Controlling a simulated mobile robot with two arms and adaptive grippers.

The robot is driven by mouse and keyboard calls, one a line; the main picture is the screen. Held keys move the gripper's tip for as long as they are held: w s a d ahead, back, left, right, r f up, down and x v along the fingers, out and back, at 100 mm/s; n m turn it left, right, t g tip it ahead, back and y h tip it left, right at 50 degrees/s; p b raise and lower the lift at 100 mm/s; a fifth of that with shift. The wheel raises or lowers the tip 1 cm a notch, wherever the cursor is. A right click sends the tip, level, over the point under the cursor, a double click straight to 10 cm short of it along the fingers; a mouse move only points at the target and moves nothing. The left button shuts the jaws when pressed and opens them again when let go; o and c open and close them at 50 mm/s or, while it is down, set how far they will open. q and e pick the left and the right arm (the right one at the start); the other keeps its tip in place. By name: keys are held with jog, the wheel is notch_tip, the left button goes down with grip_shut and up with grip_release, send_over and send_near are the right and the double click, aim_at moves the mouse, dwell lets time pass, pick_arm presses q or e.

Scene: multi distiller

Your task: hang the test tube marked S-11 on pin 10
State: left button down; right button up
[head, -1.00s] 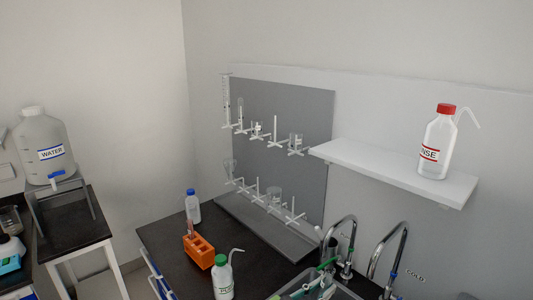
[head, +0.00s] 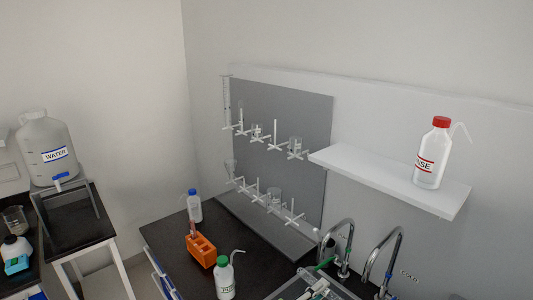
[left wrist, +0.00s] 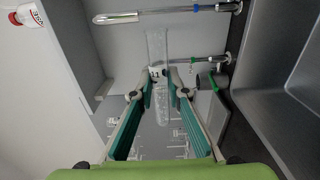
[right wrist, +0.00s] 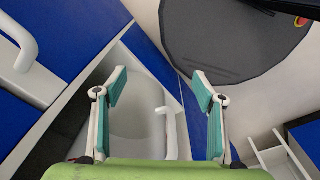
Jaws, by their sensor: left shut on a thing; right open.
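In the left wrist view my left gripper (left wrist: 159,88) is shut on a clear test tube (left wrist: 158,50). The grey pegboard (head: 300,115) on the wall has two rows of white pins, several holding glassware. An empty-looking pin (head: 291,212) is at the right end of the lower row. Pin numbers are not readable. My right gripper (right wrist: 158,92) is open and empty, above blue cabinet fronts.
Two curved taps (head: 378,258) stand right of the pegboard, close to my left gripper. A white shelf (head: 385,180) with a red-capped bottle (head: 433,155) juts out above. An orange rack (head: 201,250), a blue-capped bottle (head: 194,207) and a green-capped bottle (head: 225,280) stand on the dark counter.

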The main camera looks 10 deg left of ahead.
pick_arm(q)
jog(key=m, duration=0.9)
jog(key=n+b, duration=0.1)
jog(key=n, duration=2.6)
jog(key=shift+b, duration=0.35)
